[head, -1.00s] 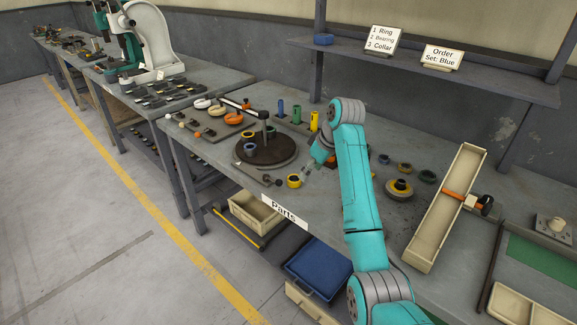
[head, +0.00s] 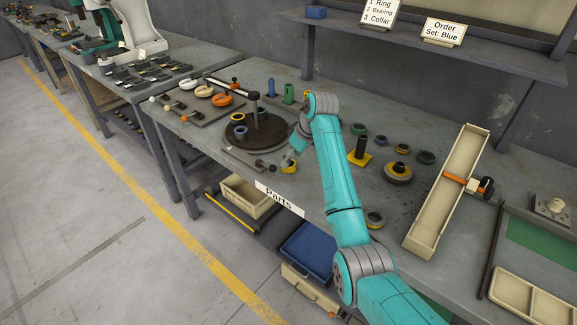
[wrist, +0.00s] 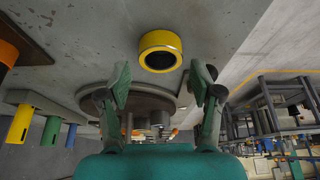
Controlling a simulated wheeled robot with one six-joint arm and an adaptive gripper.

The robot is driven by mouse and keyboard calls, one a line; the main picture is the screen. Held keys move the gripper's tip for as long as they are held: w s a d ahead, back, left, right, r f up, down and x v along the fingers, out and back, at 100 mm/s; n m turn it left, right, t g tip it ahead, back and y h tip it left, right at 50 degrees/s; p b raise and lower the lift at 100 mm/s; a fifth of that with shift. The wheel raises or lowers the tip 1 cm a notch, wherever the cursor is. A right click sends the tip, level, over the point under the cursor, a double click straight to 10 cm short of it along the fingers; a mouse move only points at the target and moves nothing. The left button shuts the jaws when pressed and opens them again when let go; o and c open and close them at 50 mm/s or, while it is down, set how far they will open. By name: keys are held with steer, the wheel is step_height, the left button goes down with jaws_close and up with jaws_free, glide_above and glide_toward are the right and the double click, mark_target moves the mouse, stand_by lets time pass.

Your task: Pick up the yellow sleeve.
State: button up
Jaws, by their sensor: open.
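The yellow sleeve (head: 289,168), a short ring with a dark bore, lies on the grey bench near its front edge, above the "Parts" label. In the wrist view the sleeve (wrist: 145,41) is just beyond my fingertips, roughly centred between them, with its open end showing. My gripper (wrist: 160,88) is open and empty, with its two fingers apart. In the head view my gripper (head: 290,157) is right at the sleeve, partly covering it; I cannot tell whether they touch.
A dark round turntable (head: 271,137) with a post stands just behind the sleeve. Upright blue (head: 271,88) and green (head: 289,93) cylinders stand further back. Several rings and a cream tray (head: 425,223) are to the right. The bench's front edge is close.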

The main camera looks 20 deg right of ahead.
steer(key=shift+x, duration=1.5)
steer(key=c, duration=1.1)
steer(key=shift+o, duration=0.2)
steer(key=shift+r, duration=0.15)
